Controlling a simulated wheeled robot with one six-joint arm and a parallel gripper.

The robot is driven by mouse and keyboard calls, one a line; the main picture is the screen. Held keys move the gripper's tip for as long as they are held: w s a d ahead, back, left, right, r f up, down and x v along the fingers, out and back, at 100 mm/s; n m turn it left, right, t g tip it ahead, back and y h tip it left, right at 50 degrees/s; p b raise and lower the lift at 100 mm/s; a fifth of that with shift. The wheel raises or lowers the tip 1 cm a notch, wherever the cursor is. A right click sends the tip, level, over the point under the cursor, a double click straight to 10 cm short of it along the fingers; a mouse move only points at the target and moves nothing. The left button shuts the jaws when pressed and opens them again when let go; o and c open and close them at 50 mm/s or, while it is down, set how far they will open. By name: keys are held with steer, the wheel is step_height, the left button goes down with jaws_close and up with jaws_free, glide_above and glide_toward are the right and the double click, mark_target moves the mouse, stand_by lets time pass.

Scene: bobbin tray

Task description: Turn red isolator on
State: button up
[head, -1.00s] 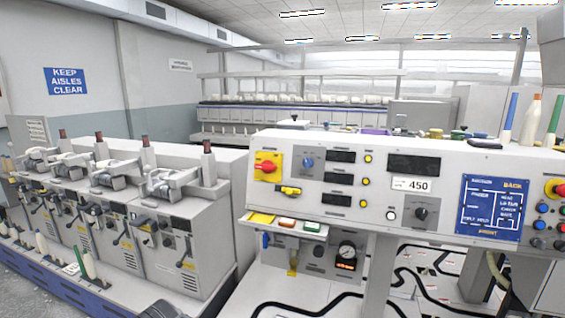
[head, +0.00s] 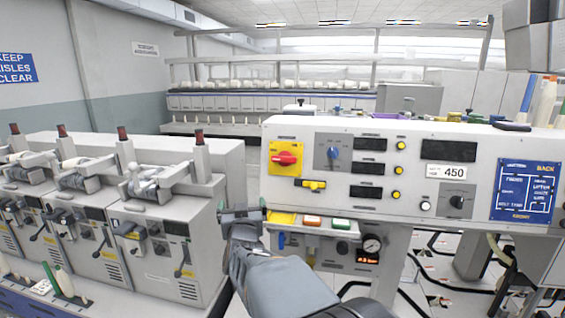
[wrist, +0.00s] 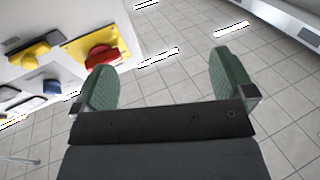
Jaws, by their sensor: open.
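The red isolator (head: 286,159) is a red rotary handle on a yellow square plate (head: 285,171) at the left end of the grey control panel. Its handle lies roughly horizontal in the head view. In the wrist view the red handle (wrist: 102,57) shows at upper left, beside the left finger. My gripper (head: 241,213) is below and left of the isolator in the head view, apart from it. In the wrist view my gripper (wrist: 162,78) has its two green fingers wide apart with only floor between them.
A yellow switch (head: 314,185) sits just below the isolator. A ledge with red (head: 312,221) and green (head: 341,224) buttons juts out under the panel, close to my gripper. Grey winding machines (head: 170,245) stand at left. An aisle lies between them and the panel.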

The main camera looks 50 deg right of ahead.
mark_target(284, 159)
steer(key=s+d+r+m+g+h, duration=0.3)
steer(key=s+d+r+m+h, duration=0.15)
steer(key=d+h, duration=0.35)
steer(key=p+x, duration=0.1)
steer(key=x, duration=0.2)
steer(key=p+x, duration=0.1)
steer(key=x, duration=0.3)
steer(key=p+x, duration=0.1)
steer(key=x, duration=0.2)
steer(key=shift+w+d+f+p, duration=0.2)
steer(key=shift+w+d+p, duration=0.05)
steer(key=shift+d+p, duration=0.1)
steer(key=shift+x, duration=0.9)
steer(key=shift+f, duration=0.1)
steer(key=c, duration=0.7)
